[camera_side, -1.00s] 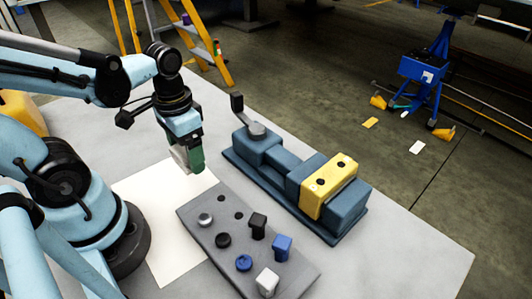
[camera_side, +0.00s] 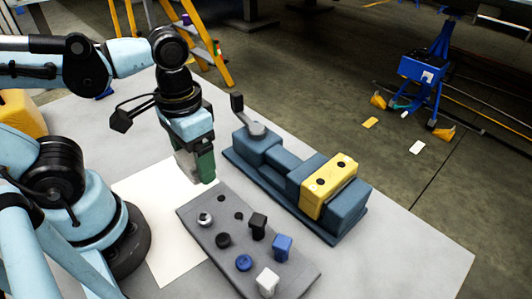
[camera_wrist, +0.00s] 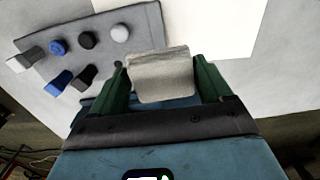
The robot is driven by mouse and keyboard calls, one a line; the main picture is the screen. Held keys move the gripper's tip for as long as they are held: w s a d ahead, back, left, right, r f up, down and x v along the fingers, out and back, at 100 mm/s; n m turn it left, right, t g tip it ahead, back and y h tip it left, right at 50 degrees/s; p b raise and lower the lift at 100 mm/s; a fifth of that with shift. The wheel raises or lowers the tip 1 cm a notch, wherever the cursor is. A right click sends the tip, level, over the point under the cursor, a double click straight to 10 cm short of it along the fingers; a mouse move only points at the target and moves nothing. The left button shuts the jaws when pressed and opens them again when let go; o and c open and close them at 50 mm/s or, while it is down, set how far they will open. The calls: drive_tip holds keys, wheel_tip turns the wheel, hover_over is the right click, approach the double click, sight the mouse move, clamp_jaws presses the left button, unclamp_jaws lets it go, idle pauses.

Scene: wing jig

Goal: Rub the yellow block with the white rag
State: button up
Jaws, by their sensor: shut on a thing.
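The yellow block (camera_side: 329,185) is held in the right end of the blue-grey vise (camera_side: 283,177) and shows two dark holes on top. My gripper (camera_side: 197,168) is left of the vise, above the table near the white sheet and the grey board. In the wrist view my gripper (camera_wrist: 162,85) has its green fingers shut on a whitish folded rag (camera_wrist: 161,77). The rag also shows as a pale patch beside the fingers in the side view (camera_side: 184,165). The yellow block is not seen in the wrist view.
A grey board (camera_side: 225,222) with several knobs and pegs lies in front of the vise. A white sheet (camera_side: 165,260) lies left of it. The vise handle (camera_side: 237,103) sticks up at its left end. The table (camera_side: 410,250) is clear at the right.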

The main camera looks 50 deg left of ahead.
drive_tip(key=shift+c, duration=1.4)
drive_tip(key=shift+w+r, duration=0.15)
drive_tip(key=w+d+r, duration=0.6)
drive_tip(key=w+d, duration=0.1)
drive_tip(key=w, duration=0.2)
approach(325, 179)
drive_tip(key=shift+f, duration=2.25)
wheel_tip(325, 179, down, 2)
drive_tip(key=shift+f, duration=0.15)
drive_tip(key=shift+w+r, duration=0.2)
drive_tip(key=shift+w, duration=0.6)
drive_tip(key=shift+c, duration=0.4)
drive_tip(key=shift+w+a+f, duration=0.1)
drive_tip(key=shift+w+f, duration=0.05)
drive_tip(key=shift+w, duration=1)
drive_tip(key=shift+s, duration=2)
wheel_tip(325, 179, up, 8)
